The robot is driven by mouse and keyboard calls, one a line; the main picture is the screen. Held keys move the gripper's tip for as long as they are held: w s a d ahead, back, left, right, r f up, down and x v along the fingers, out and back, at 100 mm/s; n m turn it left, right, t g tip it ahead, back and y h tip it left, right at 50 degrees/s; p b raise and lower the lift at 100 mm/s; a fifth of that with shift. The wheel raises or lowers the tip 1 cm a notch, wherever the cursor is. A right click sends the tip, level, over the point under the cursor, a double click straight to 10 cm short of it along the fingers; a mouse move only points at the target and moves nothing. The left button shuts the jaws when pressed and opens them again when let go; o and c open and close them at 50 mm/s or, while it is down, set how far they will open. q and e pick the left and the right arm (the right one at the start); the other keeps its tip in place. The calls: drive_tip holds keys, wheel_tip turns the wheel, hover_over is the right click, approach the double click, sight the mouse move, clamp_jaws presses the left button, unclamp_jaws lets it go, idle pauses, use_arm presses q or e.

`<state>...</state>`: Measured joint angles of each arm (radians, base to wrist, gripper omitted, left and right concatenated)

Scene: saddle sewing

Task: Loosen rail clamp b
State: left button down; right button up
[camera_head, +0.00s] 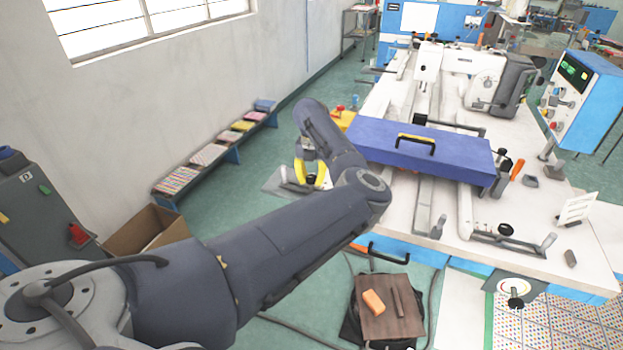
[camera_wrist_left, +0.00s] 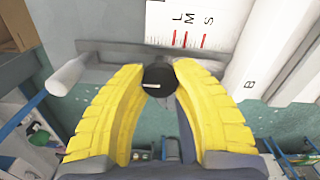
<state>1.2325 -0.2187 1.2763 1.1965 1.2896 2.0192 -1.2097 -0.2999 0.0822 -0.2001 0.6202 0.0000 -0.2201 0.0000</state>
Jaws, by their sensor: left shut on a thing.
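A round black knob (camera_wrist_left: 160,79), apparently that of rail clamp b, sits between my yellow fingertips in the left wrist view. My left gripper (camera_wrist_left: 160,74) is shut on it, one finger on each side. A white plate (camera_wrist_left: 195,25) with the letters L, M, S and red marks lies just beyond the knob. A white rail (camera_wrist_left: 265,65) marked B runs along the right. In the head view my left gripper (camera_head: 322,176) is at the left edge of the machine table; the knob is hidden there. My right gripper is not in view.
A purple board with a handle (camera_head: 375,137) lies across the white table (camera_head: 460,215), close to my left wrist. A grey bar with a pale rounded end (camera_wrist_left: 66,82) is left of the knob. A bench with colourful pads (camera_head: 208,154) stands along the wall. Green floor lies between.

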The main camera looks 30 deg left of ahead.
sight(311, 177)
use_arm(q)
drive_tip(key=n, duration=0.4)
drive_tip(key=shift+n, duration=0.3)
drive_tip(key=n, duration=0.5)
drive_tip(key=shift+n, duration=0.3)
drive_tip(key=n, duration=0.5)
drive_tip(key=shift+n, duration=2.4)
drive_tip(key=c, duration=0.9)
unclamp_jaws()
wheel_tip(311, 177, up, 12)
